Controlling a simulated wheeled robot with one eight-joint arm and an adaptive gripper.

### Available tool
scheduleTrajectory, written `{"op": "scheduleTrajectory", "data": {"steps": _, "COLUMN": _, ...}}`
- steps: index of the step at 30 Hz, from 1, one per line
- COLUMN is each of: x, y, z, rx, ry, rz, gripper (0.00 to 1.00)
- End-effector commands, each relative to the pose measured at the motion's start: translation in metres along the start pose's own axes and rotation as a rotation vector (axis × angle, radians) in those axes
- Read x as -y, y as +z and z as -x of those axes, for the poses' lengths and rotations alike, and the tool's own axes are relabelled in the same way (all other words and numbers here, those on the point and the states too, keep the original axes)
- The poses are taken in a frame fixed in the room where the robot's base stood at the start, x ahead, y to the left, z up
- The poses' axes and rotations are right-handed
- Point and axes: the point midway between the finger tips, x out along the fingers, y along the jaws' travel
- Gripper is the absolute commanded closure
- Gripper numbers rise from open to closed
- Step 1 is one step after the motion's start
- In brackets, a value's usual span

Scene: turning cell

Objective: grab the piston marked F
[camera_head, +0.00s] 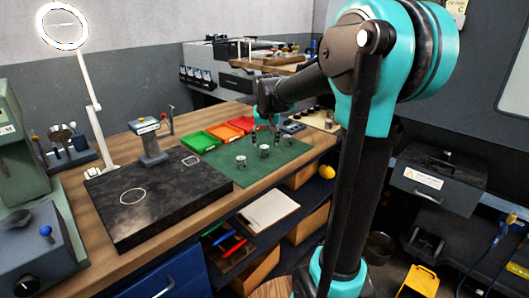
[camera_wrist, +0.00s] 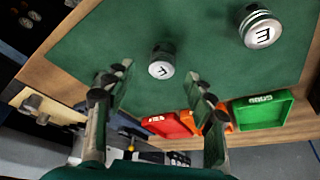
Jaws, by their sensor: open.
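Two metal pistons stand upright on the green mat (camera_head: 222,176). In the wrist view the nearer piston (camera_wrist: 162,60) is in front of my fingertips, near the middle of the gap, and its small top mark looks like an F. The other piston (camera_wrist: 261,29), at the upper right, has a top mark that reads as E. In the head view they appear as one piston (camera_head: 264,152) just below my gripper and another (camera_head: 241,162) to its left. My gripper (camera_head: 267,139) is open and empty above the mat; its fingers (camera_wrist: 158,88) also show in the wrist view.
Green (camera_head: 199,142), orange (camera_head: 221,131) and red (camera_head: 241,124) trays line the mat's back edge. A dark stone plate (camera_head: 150,205) with a gauge stand (camera_head: 150,142) lies to the left. Small items stand on a wooden board (camera_head: 321,121) beyond the gripper.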

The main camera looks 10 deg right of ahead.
Motion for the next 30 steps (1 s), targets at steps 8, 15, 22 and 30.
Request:
{"op": "scheduleTrajectory", "data": {"steps": 8, "x": 0.004, "y": -0.005, "z": -0.037, "rx": 0.0, "ry": 0.0, "rz": 0.0, "gripper": 0.45}}
{"op": "scheduleTrajectory", "data": {"steps": 15, "x": 0.003, "y": -0.004, "z": -0.048, "rx": 0.0, "ry": 0.0, "rz": 0.0, "gripper": 0.45}}
{"op": "scheduleTrajectory", "data": {"steps": 22, "x": 0.003, "y": -0.004, "z": -0.048, "rx": 0.0, "ry": 0.0, "rz": 0.0, "gripper": 0.56}}
{"op": "scheduleTrajectory", "data": {"steps": 30, "x": 0.003, "y": -0.004, "z": -0.048, "rx": 0.0, "ry": 0.0, "rz": 0.0, "gripper": 0.9}}
